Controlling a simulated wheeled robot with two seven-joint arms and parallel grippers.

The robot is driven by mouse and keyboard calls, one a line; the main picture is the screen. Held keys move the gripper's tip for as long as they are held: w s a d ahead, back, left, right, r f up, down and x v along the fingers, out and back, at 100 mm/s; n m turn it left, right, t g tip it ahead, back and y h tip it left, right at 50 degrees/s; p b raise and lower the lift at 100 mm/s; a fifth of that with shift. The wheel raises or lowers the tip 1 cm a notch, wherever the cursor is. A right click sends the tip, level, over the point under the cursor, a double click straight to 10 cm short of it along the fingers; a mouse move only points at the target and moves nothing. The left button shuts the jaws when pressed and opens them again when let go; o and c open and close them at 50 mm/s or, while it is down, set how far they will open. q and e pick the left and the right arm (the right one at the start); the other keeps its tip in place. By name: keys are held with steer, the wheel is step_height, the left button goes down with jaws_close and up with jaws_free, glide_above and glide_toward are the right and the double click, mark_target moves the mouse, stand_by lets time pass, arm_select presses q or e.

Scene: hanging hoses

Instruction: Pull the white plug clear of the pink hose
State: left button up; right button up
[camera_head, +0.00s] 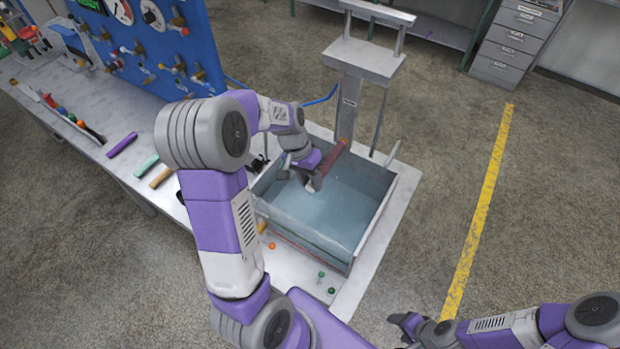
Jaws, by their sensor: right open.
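A dull pink-red hose (334,157) slants down from a grey upright post at the back of a water-filled tank (378,205). My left gripper (307,184) is over the tank at the lower end of the hose, with its fingers pointing down. A small pale patch shows by its fingertips, but I cannot tell whether it is the white plug. The gripper hides the hose end, and I cannot tell whether its fingers are shut on anything. My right gripper (405,325) is open and empty over the floor at the bottom, away from the tank.
A blue pegboard (150,50) with valves stands at the left of the bench. Purple (121,145), mint (147,166) and tan (160,177) pieces lie left of the tank. Small orange and green pieces lie in front. The floor at right is clear.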

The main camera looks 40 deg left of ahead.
arm_select(q)
jaws_close()
steer(key=shift+s+d, duration=0.1)
steer(key=shift+s, duration=0.65)
stand_by(0.4)
steer(key=shift+s+d+b, duration=0.15)
steer(key=shift+s+b, duration=0.05)
steer(key=shift+s, duration=0.9)
steer(key=shift+s+d+b, duration=0.1)
steer(key=shift+s+b, duration=0.05)
steer(key=shift+s, duration=0.9)
steer(key=shift+s+r, duration=0.1)
steer(key=shift+r, duration=0.05)
steer(key=s+r+p, duration=0.2)
steer(key=shift+s+d+r, duration=0.15)
steer(key=shift+s+r, duration=0.2)
steer(key=shift+s, duration=0.05)
